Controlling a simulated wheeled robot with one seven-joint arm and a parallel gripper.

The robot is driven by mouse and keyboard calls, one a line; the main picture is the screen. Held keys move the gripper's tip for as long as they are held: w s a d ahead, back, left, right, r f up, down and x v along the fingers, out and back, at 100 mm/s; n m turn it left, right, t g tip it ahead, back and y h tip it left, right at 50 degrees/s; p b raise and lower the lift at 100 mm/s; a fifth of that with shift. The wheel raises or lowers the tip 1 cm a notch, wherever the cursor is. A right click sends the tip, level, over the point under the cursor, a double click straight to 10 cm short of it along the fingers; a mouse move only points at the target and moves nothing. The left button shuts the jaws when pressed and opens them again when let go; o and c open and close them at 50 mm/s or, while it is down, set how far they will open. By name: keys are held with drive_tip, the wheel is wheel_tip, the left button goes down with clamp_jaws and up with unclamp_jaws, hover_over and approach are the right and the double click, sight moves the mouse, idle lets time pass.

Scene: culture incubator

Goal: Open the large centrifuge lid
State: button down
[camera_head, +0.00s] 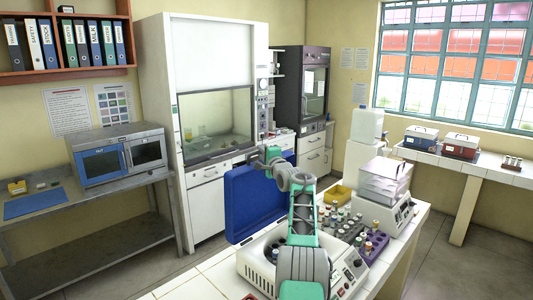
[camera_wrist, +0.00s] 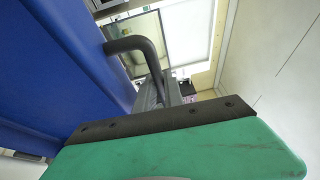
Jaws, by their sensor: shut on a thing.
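The large centrifuge (camera_head: 257,270) stands on the white tiled bench, a white body with a round rotor chamber showing. Its blue lid (camera_head: 245,205) stands up, nearly upright, at the back left of the body; it also fills the left of the wrist view (camera_wrist: 55,70). A black bent handle (camera_wrist: 140,45) sticks out from the lid in the wrist view. My gripper (camera_head: 268,155) is at the upper right edge of the lid, shut on the handle. In the wrist view the grip point is partly hidden behind my green gripper body.
A purple rack (camera_head: 376,246) and several vials stand right of the centrifuge, with a yellow tray (camera_head: 341,193) behind. A smaller device with a clear raised cover (camera_head: 385,180) is at the bench's right. A fume hood (camera_head: 215,120) stands behind the lid, across open floor.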

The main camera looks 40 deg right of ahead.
drive_tip(key=shift+w, duration=1)
drive_tip(key=c, duration=1.5)
unclamp_jaws()
drive_tip(key=shift+o, duration=0.2)
drive_tip(key=shift+f, duration=0.1)
drive_tip(key=b, duration=0.2)
drive_tip(key=s+f+b, duration=0.1)
drive_tip(key=b, duration=0.1)
drive_tip(key=shift+s+a, duration=0.15)
drive_tip(key=shift+a, duration=0.1)
drive_tip(key=b+v, duration=0.6)
drive_tip(key=b, duration=0.1)
drive_tip(key=shift+s+r, duration=0.25)
drive_tip(key=shift+r, duration=0.25)
